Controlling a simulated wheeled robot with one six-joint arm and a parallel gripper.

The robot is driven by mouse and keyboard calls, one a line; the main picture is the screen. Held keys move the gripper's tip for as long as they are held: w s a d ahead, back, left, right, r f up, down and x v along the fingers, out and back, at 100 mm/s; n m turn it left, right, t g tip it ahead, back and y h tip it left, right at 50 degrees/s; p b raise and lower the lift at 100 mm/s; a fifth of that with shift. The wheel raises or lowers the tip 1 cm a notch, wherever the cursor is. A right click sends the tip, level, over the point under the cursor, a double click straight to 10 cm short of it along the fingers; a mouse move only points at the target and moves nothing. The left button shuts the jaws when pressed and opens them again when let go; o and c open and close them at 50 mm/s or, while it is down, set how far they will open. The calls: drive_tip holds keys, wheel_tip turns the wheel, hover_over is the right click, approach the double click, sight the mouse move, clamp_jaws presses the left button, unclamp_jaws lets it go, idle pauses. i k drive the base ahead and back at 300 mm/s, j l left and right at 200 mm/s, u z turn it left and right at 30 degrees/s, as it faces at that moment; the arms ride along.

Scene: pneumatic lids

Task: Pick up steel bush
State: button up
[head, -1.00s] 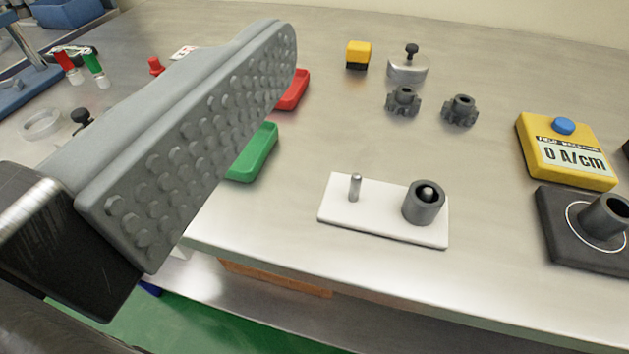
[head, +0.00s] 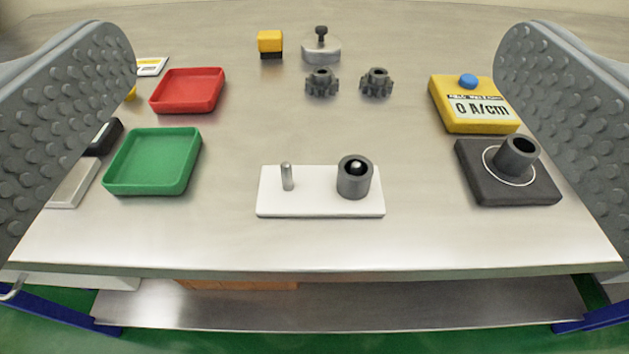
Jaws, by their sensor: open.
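A dark grey steel bush (head: 354,183) stands upright around a pin on the right side of a white plate (head: 322,206). The pin's rounded top shows inside its bore. A bare metal pin (head: 287,177) stands on the left side of the plate. My gripper (head: 318,140) is wide open and empty, with a studded finger at each side of the view. The plate and its bush lie between the fingers in the picture, apart from both.
A green tray (head: 153,188) and a red tray (head: 187,106) are at the left. Two dark gears (head: 321,83), (head: 376,83), a metal weight with a knob (head: 321,48) and a yellow-black block (head: 270,44) stand behind. A yellow meter (head: 470,122) is at right. The table's front edge is near.

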sight(516, 155)
drive_tip(key=j+z, duration=0.25)
drive_tip(key=z, duration=0.15)
drive_tip(key=j+z, duration=0.25)
drive_tip(key=z, duration=0.15)
drive_tip(key=k+j+z, duration=0.1)
drive_tip(key=z, duration=0.3)
drive_tip(key=j, duration=0.1)
